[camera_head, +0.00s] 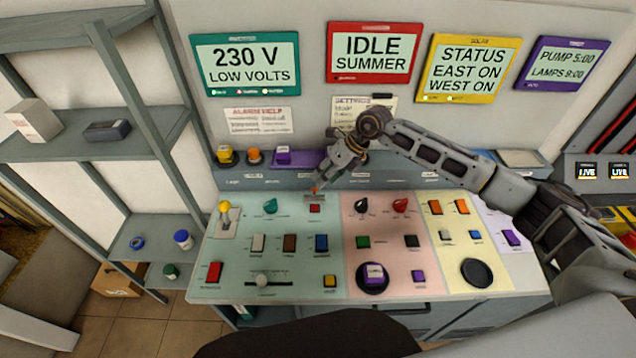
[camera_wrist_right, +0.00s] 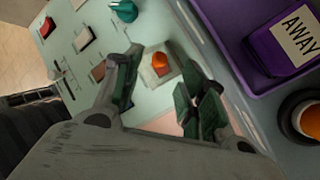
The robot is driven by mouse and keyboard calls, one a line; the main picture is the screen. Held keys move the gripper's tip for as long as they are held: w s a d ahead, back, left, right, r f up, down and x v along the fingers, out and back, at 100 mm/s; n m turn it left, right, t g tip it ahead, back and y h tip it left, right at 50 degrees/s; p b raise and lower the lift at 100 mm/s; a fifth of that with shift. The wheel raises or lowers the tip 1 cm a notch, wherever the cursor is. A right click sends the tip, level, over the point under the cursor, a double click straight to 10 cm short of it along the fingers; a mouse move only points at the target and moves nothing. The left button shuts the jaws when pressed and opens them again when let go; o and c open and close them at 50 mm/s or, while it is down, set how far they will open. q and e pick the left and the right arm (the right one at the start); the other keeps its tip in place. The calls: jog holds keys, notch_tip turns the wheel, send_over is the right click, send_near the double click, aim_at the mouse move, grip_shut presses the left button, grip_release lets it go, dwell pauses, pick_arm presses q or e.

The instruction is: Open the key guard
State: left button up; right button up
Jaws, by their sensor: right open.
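My right gripper (camera_head: 328,180) is open above the back edge of the green panel section (camera_head: 240,262). A small orange piece (camera_head: 314,190) on a pale square base shows just below its fingertips; this looks like the key guard. In the right wrist view the orange piece (camera_wrist_right: 160,62) lies between the two open fingers (camera_wrist_right: 158,75), and nothing is held. I cannot tell whether a finger touches it, or whether the guard is raised. My left gripper is out of view.
A teal knob (camera_head: 270,206) is left of the guard, and black (camera_head: 362,205) and red (camera_head: 401,205) knobs are to its right. A purple tray (camera_head: 309,159) stands on the ledge behind, close to the right gripper. Several switches cover the panel's front.

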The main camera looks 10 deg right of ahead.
aim_at(315, 195)
jog(key=shift+p+x, duration=0.45)
jog(key=shift+x, duration=2.1)
